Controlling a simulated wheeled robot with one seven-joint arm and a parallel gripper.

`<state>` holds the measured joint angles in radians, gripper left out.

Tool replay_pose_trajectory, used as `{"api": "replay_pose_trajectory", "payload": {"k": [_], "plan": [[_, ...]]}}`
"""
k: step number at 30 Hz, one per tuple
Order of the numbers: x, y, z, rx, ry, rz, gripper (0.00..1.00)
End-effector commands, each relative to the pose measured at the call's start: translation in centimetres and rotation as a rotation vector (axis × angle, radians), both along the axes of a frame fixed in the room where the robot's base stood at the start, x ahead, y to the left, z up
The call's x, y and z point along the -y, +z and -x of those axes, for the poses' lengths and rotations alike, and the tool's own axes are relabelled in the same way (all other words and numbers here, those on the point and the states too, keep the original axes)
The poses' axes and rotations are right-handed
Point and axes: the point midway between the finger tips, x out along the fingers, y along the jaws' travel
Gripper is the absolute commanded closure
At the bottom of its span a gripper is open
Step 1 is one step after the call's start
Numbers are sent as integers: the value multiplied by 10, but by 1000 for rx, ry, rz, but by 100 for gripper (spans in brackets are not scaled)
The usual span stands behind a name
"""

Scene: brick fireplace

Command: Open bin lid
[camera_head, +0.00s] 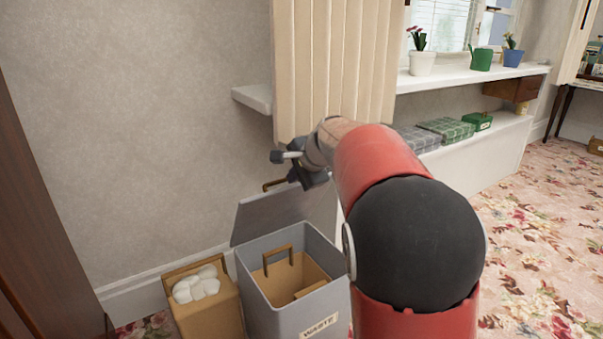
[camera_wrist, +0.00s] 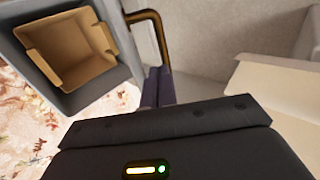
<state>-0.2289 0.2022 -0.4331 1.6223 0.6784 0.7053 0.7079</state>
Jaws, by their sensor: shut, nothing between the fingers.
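The grey waste bin (camera_head: 312,310) stands on the floor by the wall with a "WASTE" label on its front. Its lid (camera_head: 272,217) is raised, tilted up at the back, so the brown inner box (camera_head: 287,275) shows. A brass handle (camera_head: 274,184) sits at the lid's upper edge, partly behind my gripper. My gripper (camera_head: 300,176) is shut and empty, close to the handle. In the wrist view, the fingers (camera_wrist: 158,88) are together beside the handle (camera_wrist: 146,17), and the open bin (camera_wrist: 60,85) lies to the left. I cannot tell whether the fingers touch the handle.
A brown box with white round things (camera_head: 198,287) stands left of the bin. A cream curtain (camera_head: 333,70) hangs behind my arm. A white windowsill (camera_head: 465,78) with plant pots is at the right. The flowered carpet (camera_head: 535,235) is clear at the right.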

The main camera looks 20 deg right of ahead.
Motion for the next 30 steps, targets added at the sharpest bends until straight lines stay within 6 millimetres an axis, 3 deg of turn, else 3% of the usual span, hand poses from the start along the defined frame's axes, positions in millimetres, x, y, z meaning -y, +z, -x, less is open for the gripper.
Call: {"api": "replay_pose_trajectory", "payload": {"k": [5,17,25,30], "plan": [[-3,-10,-10,1,-1,0,100],[-4,-10,-12,1,-1,0,100],[-11,4,-37,0,-1,2,100],[-14,2,-42,0,0,0,100]]}}
